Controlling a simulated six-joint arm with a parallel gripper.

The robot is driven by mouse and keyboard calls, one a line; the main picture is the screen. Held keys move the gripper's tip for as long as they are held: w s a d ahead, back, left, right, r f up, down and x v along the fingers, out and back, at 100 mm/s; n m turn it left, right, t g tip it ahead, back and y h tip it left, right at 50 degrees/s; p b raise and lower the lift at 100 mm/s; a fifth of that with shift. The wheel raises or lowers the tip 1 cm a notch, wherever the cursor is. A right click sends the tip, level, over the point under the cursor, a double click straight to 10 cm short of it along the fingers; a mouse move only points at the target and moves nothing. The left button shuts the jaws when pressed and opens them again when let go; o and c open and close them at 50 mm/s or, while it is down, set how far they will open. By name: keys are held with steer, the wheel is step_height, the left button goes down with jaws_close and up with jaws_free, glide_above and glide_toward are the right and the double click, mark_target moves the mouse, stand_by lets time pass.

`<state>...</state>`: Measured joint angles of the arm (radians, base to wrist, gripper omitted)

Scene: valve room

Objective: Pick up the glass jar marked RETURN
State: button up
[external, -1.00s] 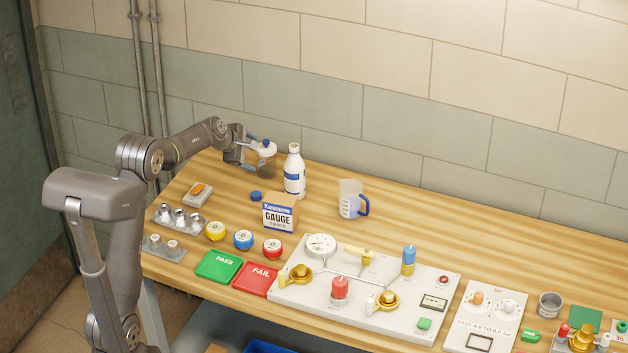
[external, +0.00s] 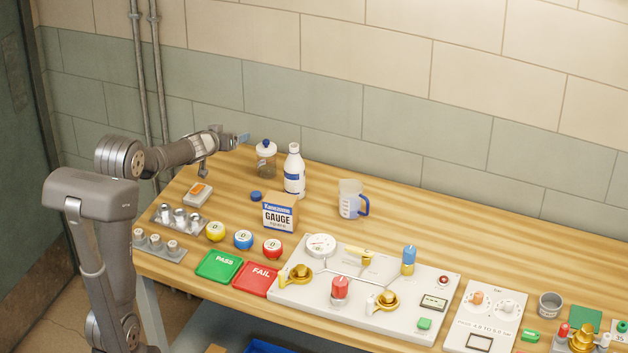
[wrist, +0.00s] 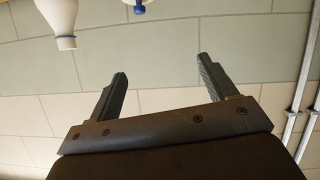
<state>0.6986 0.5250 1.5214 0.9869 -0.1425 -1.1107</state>
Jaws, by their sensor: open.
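The glass jar (external: 266,166) stands upright at the back left of the table, with a white lid and a blue knob. No RETURN marking can be read on it. My gripper (external: 244,138) is open and empty, up and to the left of the jar in the external view, apart from it. In the wrist view my gripper's two fingers (wrist: 162,77) are spread with only wall between them. There the jar's lid and blue knob (wrist: 139,9) are cut off at the top edge, and its body is out of frame.
A white bottle (external: 294,171) stands close right of the jar; it also shows in the wrist view (wrist: 62,18). A blue cap (external: 256,196), a GAUGE box (external: 280,213) and a measuring jug (external: 350,199) are nearby. The wall and pipes (external: 150,80) stand behind.

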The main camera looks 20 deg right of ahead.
steer(key=s+m+g, duration=0.1)
steer(key=s+m, duration=0.1)
steer(key=m, duration=0.1)
glide_toward(261, 163)
steer(key=shift+h, duration=0.4)
steer(key=x, duration=0.7)
steer(key=shift+a+f, duration=0.15)
steer(key=shift+f, duration=0.1)
steer(key=shift+r+x, duration=0.2)
steer(key=shift+x, duration=1.25)
steer(key=shift+r+x, duration=0.25)
steer(key=shift+x, duration=1.2)
steer(key=shift+w, duration=0.1)
jaws_close()
